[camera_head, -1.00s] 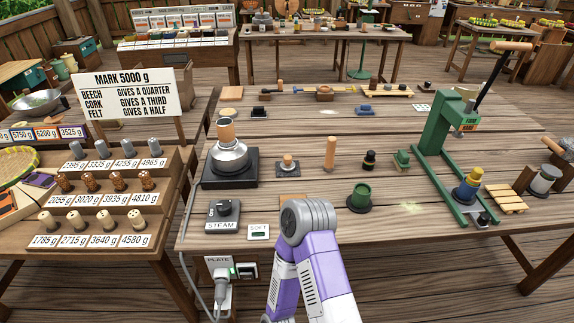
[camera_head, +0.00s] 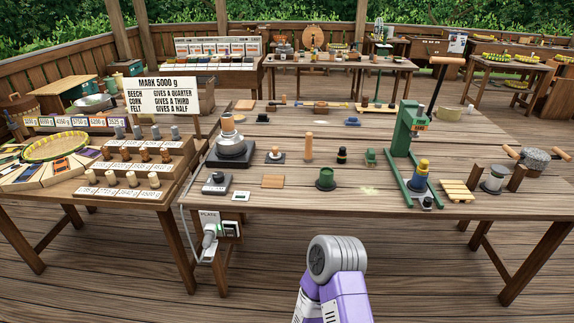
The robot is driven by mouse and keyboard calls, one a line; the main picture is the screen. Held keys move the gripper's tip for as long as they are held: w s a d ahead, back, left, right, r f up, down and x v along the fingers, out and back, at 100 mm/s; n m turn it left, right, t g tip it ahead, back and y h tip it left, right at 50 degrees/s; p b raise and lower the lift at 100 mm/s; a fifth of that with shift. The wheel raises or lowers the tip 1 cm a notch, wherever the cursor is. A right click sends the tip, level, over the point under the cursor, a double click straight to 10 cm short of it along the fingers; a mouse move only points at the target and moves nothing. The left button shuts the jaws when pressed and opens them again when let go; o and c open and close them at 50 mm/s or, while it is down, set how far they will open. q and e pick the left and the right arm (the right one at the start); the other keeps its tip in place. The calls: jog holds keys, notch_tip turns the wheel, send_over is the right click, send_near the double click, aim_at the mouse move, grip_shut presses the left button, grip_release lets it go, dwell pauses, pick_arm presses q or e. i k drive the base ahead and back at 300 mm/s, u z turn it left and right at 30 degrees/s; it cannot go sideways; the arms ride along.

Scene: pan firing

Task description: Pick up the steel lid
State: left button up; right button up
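A domed steel piece (camera_head: 231,145) with a wooden cylinder on top sits on a black hot plate (camera_head: 230,159) at the left of the main table. It may be the steel lid or a pot with its lid on; I cannot tell which. A dark pot (camera_head: 535,159) with wooden handles stands at the table's right end; I cannot tell whether it has a lid. A purple and grey part of my arm shows at the bottom centre, below the table's front edge. Neither of my grippers is in view.
The main table (camera_head: 330,200) holds a green press (camera_head: 403,150), a green round pot (camera_head: 325,180), a small pallet (camera_head: 456,190) and a jar (camera_head: 494,179). A stepped stand (camera_head: 130,172) with weights is left. The deck in front is clear.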

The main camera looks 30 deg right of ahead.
aim_at(275, 154)
jog(key=z, duration=0.5)
jog(key=i, duration=0.45)
jog(key=z, duration=0.3)
